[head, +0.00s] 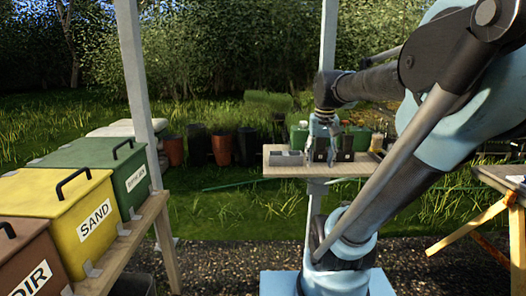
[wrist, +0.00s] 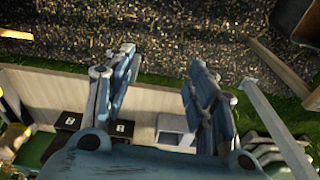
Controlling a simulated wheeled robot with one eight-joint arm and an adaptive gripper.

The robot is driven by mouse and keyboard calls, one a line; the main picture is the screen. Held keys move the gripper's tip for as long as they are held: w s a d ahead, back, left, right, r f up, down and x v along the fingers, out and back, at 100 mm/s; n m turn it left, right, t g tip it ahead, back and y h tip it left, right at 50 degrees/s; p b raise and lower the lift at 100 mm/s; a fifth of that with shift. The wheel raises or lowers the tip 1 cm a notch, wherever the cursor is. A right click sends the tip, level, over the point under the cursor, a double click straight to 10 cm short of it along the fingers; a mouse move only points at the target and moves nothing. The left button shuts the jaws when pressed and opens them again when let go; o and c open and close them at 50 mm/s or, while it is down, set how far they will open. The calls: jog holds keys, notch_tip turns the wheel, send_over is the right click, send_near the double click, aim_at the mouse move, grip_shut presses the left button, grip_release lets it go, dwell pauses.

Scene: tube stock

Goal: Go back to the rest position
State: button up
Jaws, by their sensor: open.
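My gripper (head: 322,150) hangs from my arm in the middle of the head view, fingers down, in front of or over the small wooden table (head: 285,172); the exact gap is hard to tell. In the wrist view my gripper (wrist: 163,72) has its two blue fingers well apart, with nothing between them. The pale table top (wrist: 45,88) shows behind the fingers, with gravel beyond it. Part of the table is hidden by my gripper and arm.
The table bears a grey tray (head: 285,158) and dark holders (head: 345,150). Brown, yellow (head: 65,205) and green (head: 100,165) labelled bins stand on a left bench. White posts (head: 138,90) rise nearby. Another bench (head: 505,178) is at right. Gravel between is mostly clear.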

jog(key=s+f, duration=1.1)
jog(key=f, duration=0.4)
jog(key=shift+s+f+n+t, duration=0.15)
jog(key=shift+s+n+t, duration=0.2)
jog(key=shift+n+t, duration=0.05)
jog(key=shift+a, duration=0.1)
